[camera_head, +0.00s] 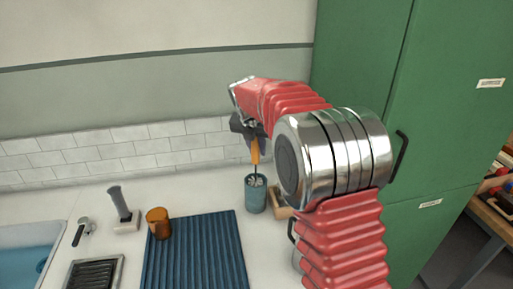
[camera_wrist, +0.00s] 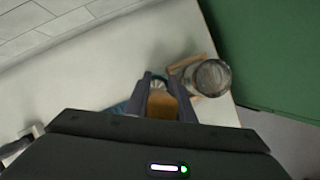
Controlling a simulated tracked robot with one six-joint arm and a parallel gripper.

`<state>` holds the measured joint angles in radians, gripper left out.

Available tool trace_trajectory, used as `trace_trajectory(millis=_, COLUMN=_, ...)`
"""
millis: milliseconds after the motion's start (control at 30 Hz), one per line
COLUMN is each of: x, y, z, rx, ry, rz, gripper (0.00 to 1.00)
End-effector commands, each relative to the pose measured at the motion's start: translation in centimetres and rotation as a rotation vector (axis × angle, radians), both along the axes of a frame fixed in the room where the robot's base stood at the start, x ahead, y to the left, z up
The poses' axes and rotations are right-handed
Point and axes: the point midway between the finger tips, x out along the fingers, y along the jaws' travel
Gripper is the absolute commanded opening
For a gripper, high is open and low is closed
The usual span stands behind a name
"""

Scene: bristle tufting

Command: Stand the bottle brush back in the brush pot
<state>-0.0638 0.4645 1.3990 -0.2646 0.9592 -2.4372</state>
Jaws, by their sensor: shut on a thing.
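The bottle brush (camera_head: 255,152) has an orange handle, a thin dark stem and a pale bristle head. My gripper (camera_head: 250,132) is shut on its handle and holds it roughly upright, head down. The teal brush pot (camera_head: 256,197) stands on the counter directly below. The bristles show at the pot's mouth; I cannot tell how far inside they are. In the wrist view the orange handle (camera_wrist: 162,105) sits between my fingers (camera_wrist: 162,90), with pale bristles beyond it. The pot is mostly hidden there.
A clear glass jar (camera_wrist: 208,77) stands by a wooden tray (camera_head: 282,211), right of the pot. A green cabinet (camera_head: 440,120) stands right.

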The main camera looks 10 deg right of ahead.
Motion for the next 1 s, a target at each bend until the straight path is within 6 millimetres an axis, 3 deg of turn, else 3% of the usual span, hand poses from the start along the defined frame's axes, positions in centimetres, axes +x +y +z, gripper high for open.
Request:
trace_trajectory(millis=400, x=0.02, y=0.02, z=-0.58, rx=0.000, ry=-0.001, rz=0.000, gripper=0.02)
trace_trajectory(millis=433, x=0.03, y=0.03, z=-0.56, rx=0.000, ry=-0.001, rz=0.000, gripper=0.24)
trace_trajectory(millis=700, x=0.02, y=0.03, z=-0.55, rx=0.000, ry=-0.001, rz=0.000, gripper=0.43)
trace_trajectory(millis=1000, x=0.02, y=0.04, z=-0.56, rx=0.000, ry=0.000, rz=0.000, gripper=0.43)
